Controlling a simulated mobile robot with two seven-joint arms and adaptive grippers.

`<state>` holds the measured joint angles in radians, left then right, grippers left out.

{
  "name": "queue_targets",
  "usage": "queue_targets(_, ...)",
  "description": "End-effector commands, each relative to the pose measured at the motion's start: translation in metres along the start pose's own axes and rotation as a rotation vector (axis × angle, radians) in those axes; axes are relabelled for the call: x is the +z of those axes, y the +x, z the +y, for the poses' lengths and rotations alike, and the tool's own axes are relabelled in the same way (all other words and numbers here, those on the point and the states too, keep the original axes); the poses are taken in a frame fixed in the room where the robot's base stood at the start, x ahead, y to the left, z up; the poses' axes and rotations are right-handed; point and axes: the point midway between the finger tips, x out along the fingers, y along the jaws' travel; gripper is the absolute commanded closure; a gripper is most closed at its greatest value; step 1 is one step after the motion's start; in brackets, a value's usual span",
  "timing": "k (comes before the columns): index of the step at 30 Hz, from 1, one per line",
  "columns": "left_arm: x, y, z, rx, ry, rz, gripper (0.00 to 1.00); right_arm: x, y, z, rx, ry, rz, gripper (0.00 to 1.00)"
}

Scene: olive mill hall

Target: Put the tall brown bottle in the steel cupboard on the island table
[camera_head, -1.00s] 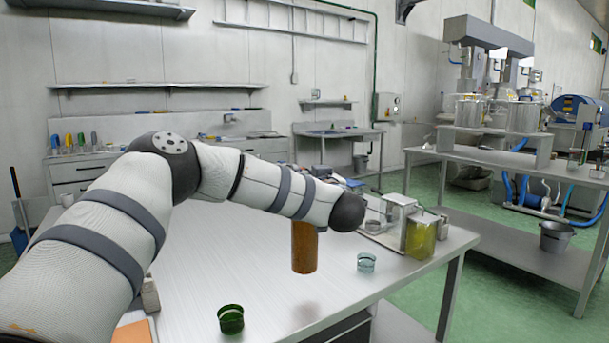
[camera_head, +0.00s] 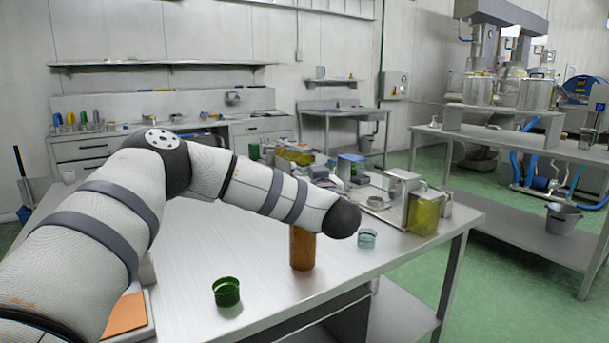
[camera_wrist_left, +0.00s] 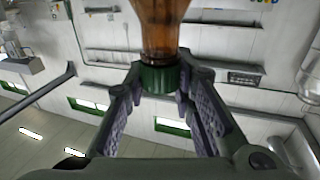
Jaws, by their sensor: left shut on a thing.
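The tall brown bottle (camera_head: 302,249) hangs upright below my left wrist over the island table (camera_head: 190,250), near its front edge. Its base looks close to the tabletop; I cannot tell if it touches. In the left wrist view the bottle's brown neck (camera_wrist_left: 160,30) and green cap (camera_wrist_left: 158,78) sit between the fingers of my left gripper (camera_wrist_left: 160,88), shut on it. In the head view my wrist hides the bottle's top and the gripper. I cannot make out the steel cupboard for certain. My right gripper is out of view.
A green glass cup (camera_head: 227,292) stands left of the bottle and a clear cup (camera_head: 367,238) right of it. A tin of yellow-green oil (camera_head: 423,215) and several metal items crowd the right end. The middle tabletop is clear.

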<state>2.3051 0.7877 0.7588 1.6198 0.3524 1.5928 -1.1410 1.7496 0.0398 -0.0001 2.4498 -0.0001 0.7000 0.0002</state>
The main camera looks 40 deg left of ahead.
Motion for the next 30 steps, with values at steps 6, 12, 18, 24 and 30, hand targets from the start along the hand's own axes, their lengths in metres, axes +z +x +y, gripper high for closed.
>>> queue_targets(6, 0.000, 0.000, 0.000, 0.000, -0.003, 0.005, 1.00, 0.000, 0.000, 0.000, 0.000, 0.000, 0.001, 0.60)
queue_targets(12, 0.004, 0.000, 0.001, 0.000, -0.003, 0.005, 1.00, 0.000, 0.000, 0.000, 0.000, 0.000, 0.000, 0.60)
queue_targets(18, 0.007, 0.000, 0.001, 0.000, -0.003, 0.005, 0.72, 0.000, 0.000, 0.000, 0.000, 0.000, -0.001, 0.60)
queue_targets(24, 0.008, 0.000, 0.000, 0.000, -0.002, 0.003, 0.53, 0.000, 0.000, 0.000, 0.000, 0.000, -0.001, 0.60)
queue_targets(30, 0.011, -0.002, 0.000, 0.001, 0.003, -0.003, 0.53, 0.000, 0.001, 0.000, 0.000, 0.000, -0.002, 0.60)
